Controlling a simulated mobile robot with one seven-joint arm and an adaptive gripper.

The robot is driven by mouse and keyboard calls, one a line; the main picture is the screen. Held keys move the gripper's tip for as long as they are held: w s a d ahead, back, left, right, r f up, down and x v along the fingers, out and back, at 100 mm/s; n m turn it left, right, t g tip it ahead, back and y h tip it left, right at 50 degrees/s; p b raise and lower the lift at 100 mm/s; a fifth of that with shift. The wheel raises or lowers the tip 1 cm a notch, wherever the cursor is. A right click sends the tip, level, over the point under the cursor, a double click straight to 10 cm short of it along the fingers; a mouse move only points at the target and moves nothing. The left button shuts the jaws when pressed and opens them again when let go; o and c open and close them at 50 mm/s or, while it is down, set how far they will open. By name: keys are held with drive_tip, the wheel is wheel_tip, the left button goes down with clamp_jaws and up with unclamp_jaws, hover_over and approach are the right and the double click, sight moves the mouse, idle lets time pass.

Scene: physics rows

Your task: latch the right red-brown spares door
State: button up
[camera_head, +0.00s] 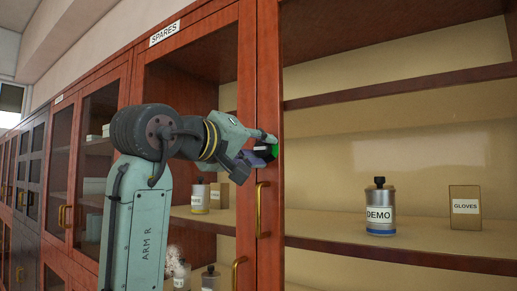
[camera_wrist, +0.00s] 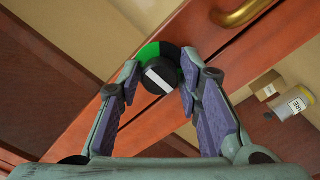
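The right red-brown spares door (camera_head: 270,88) has a glazed front and a brass pull handle (camera_head: 260,208). It looks flush with its left neighbour (camera_head: 247,120). On its left stile is a round black latch knob (camera_wrist: 158,76) with a white stripe, over a green and black disc (camera_wrist: 149,51). The stripe lies across the stile's length. My gripper (camera_head: 268,150) is at the knob. In the wrist view its two fingers (camera_wrist: 160,78) straddle the knob, with tips close against both sides. The knob is mostly hidden in the head view, where some green (camera_head: 275,151) shows.
A SPARES sign (camera_head: 165,33) is above the left door. Behind the glass are a DEMO canister (camera_head: 380,208) and a GLOVES box (camera_head: 465,207). The brass handle also shows close by in the wrist view (camera_wrist: 240,14). More cabinets stand at left.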

clamp_jaws()
drive_tip(key=shift+m, duration=0.4)
drive_tip(key=m, duration=0.2)
drive_tip(key=shift+m, duration=0.4)
drive_tip(key=m, duration=0.3)
drive_tip(key=shift+m, duration=0.4)
drive_tip(key=m, duration=1)
drive_tip(key=shift+a, duration=0.1)
drive_tip(key=shift+m, duration=0.4)
